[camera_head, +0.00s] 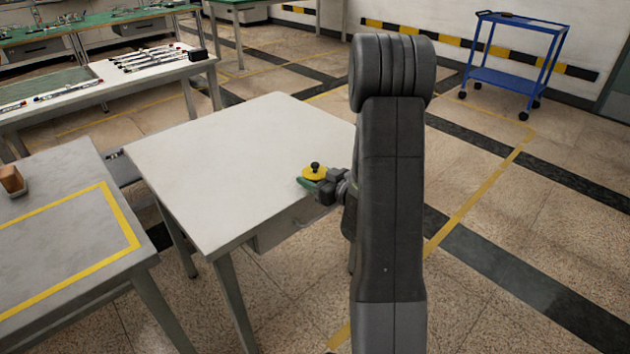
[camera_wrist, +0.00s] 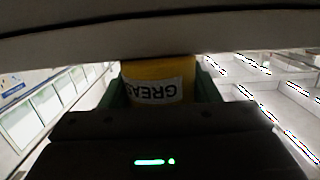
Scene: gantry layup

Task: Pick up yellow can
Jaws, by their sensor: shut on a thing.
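The yellow can (camera_head: 316,171) has a black knob on top and is at the right edge of the white table (camera_head: 235,165). My gripper (camera_head: 309,182) reaches it from the right, with green fingers. In the wrist view the can (camera_wrist: 160,82) sits between the two green fingers, and its white label with upside-down letters "GREAS" faces the camera. My gripper is shut on the can. I cannot tell whether the can touches the tabletop or is slightly above it. The can's lower part is hidden in the head view.
A grey table with a yellow outline (camera_head: 130,215) and a brown block (camera_head: 12,180) stands at left. A long bench (camera_head: 60,110) with small parts is behind. A blue cart (camera_head: 515,50) stands back right. The white tabletop is otherwise clear; open floor lies right.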

